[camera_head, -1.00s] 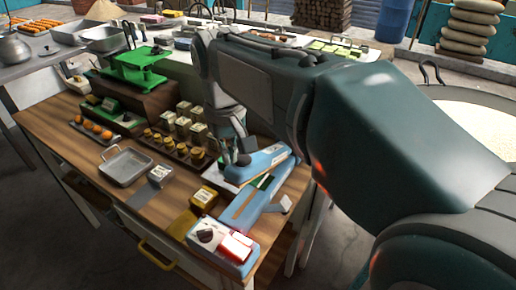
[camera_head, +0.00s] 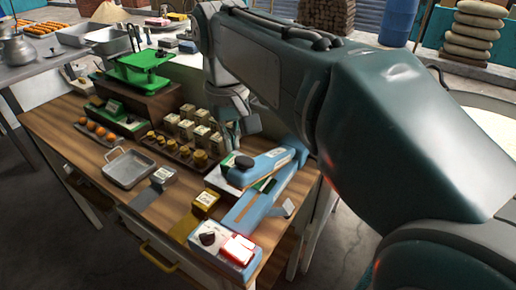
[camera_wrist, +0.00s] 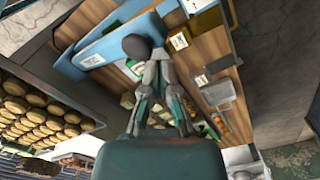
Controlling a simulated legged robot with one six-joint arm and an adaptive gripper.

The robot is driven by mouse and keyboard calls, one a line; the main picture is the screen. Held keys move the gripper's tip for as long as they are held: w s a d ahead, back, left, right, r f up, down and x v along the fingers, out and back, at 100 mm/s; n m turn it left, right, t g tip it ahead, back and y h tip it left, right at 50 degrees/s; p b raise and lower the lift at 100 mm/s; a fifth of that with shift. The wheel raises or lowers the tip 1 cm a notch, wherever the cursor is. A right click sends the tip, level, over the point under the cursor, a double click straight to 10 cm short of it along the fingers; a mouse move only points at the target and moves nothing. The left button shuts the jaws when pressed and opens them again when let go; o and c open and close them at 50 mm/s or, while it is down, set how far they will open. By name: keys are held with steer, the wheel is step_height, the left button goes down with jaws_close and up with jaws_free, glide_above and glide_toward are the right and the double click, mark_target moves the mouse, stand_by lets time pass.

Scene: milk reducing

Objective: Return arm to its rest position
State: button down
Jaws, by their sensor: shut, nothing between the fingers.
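My arm reaches over the wooden table (camera_head: 62,125) from the right. My gripper (camera_head: 234,142) points down above the back of the blue device (camera_head: 262,198), behind its dark round knob (camera_head: 244,162). It looks empty and apart from the device. In the wrist view my gripper (camera_wrist: 158,62) has its fingers drawn together, with the blue device (camera_wrist: 92,48) and its knob (camera_wrist: 137,46) beyond them. Part of the gripper is hard to make out against the jars in the body view.
Several gold-lidded jars (camera_head: 200,136) stand left of my gripper. A green scale (camera_head: 140,68), a metal tray (camera_head: 126,170), a yellow block (camera_head: 205,202) and a red-switched box (camera_head: 228,249) are on the table. A wide pan (camera_head: 495,125) is at right.

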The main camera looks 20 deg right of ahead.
steer(key=s+d+f+m+t, duration=0.1)
steer(key=s+d+f+t, duration=0.2)
steer(key=s+f, duration=0.7)
steer(key=s+t, duration=0.1)
steer(key=t, duration=0.1)
steer(key=shift+s+d+f+t, duration=0.15)
steer(key=shift+s+f+t, duration=0.15)
steer(key=shift+s+f, duration=0.05)
